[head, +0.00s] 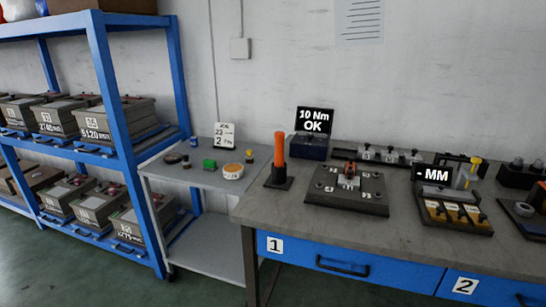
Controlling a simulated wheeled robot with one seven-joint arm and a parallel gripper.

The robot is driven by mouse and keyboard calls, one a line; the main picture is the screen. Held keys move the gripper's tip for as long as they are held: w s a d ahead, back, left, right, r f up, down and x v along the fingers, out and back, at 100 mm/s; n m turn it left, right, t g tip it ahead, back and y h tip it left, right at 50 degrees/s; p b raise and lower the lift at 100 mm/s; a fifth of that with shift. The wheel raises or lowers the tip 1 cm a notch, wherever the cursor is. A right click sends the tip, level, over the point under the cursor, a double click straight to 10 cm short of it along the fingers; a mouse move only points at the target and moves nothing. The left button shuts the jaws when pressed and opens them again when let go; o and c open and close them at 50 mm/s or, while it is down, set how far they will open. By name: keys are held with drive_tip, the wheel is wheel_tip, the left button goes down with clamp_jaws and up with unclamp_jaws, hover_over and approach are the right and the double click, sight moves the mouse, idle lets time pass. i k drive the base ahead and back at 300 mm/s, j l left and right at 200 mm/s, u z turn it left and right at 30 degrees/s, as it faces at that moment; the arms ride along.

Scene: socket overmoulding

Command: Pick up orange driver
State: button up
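The orange driver (280,150) stands upright in a dark square holder (279,179) near the left end of the grey workbench (258,208). Its orange handle points up and its lower part is inside or behind the holder. My gripper is not in this view, so its state does not show.
A dark fixture plate (330,197) lies right of the driver, with a "10 Nm OK" display (315,121) behind. An "MM" gauge (437,175) and tray stand further right. A lower grey side table (186,175) with small items and a blue shelf (112,95) are left.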

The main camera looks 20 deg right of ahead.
sight(279, 135)
drive_tip(key=i+l+u, duration=0.2)
drive_tip(key=i+u, duration=0.15)
drive_tip(key=i+l+u, duration=0.35)
drive_tip(key=i, duration=0.15)
drive_tip(key=i+l+u, duration=0.35)
drive_tip(key=i+l, duration=0.05)
